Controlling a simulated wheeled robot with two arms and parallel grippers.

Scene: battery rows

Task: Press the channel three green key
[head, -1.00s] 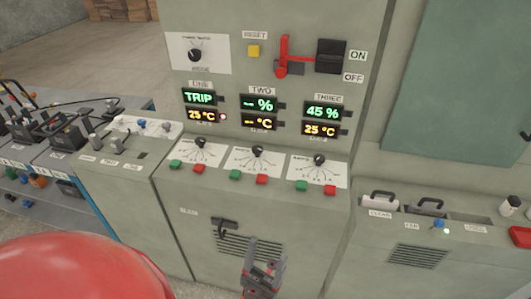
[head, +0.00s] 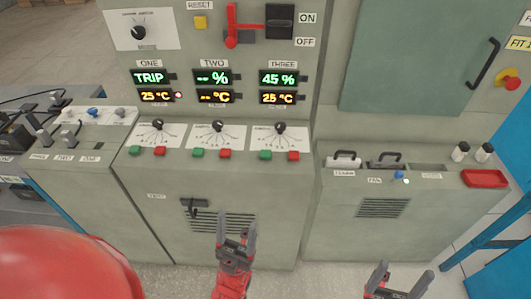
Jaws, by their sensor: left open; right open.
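The channel three green key (head: 265,155) is on the sloped desk of the grey cabinet, left of the channel three red key (head: 293,156) and below the channel three dial (head: 280,127). The channel three displays (head: 283,78) above read 45 % and 25 °C. My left gripper (head: 237,224) is open and empty in front of the cabinet's lower face, below and left of the key, apart from it. My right gripper (head: 405,269) is open and empty at the bottom edge, well right of and below the key.
Green and red keys of channel two (head: 198,154) and channel one (head: 134,150) sit to the left. Channel one shows TRIP. A black handle (head: 194,206) sticks out of the cabinet face. A lower cabinet (head: 350,225) with a red tray (head: 485,178) stands right; floor shows between cabinets.

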